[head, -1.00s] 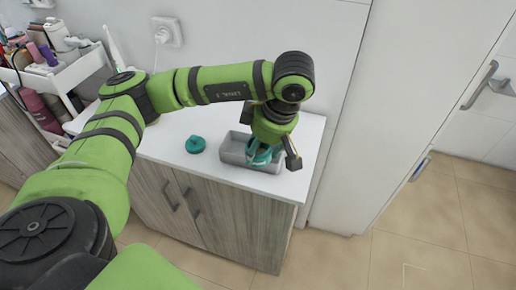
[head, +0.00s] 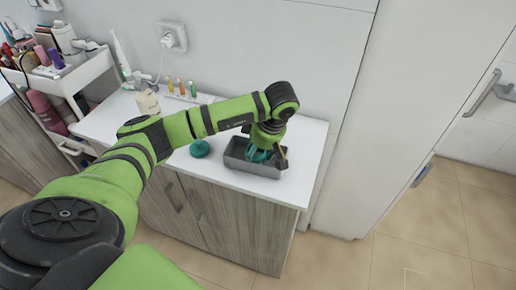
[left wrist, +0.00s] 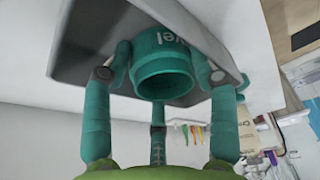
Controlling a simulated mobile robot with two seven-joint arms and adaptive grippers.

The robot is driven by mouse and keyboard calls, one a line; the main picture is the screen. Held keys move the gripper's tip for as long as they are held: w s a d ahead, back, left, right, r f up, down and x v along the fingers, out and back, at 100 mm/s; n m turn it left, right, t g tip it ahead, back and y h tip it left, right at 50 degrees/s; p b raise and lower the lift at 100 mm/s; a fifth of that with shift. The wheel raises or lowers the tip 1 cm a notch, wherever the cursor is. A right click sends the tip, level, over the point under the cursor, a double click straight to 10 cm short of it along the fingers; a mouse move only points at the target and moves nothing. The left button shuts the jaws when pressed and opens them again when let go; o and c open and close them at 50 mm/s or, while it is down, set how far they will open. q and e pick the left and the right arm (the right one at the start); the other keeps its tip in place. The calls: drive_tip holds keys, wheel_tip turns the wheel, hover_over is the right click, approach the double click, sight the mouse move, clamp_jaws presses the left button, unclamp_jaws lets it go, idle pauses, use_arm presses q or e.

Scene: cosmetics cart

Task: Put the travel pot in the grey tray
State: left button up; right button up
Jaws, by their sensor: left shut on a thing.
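The travel pot (left wrist: 163,72) is a teal round pot with white lettering, seen between the fingers in the left wrist view. My left gripper (left wrist: 162,88) has teal fingers and is shut on the pot. The grey tray (head: 231,160) lies on the white counter; in the left wrist view its grey surface (left wrist: 82,45) shows behind the pot. In the head view my gripper (head: 261,155) reaches down into the tray and largely hides the pot. I cannot tell whether the pot touches the tray floor. My right gripper is not in view.
A round teal piece (head: 200,148) lies on the counter left of the tray. A cream bottle (head: 147,102) and a rack of small coloured tubes (head: 182,90) stand at the back. A loaded white cart (head: 75,75) is at left. The counter right of the tray is clear.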

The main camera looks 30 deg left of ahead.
use_arm(q)
drive_tip(key=o, duration=1)
drive_tip(key=shift+f, duration=0.15)
drive_tip(key=shift+d+r, duration=0.1)
drive_tip(key=shift+r, duration=0.3)
drive_tip(key=shift+b+v, duration=0.65)
drive_tip(key=shift+v, duration=5.1)
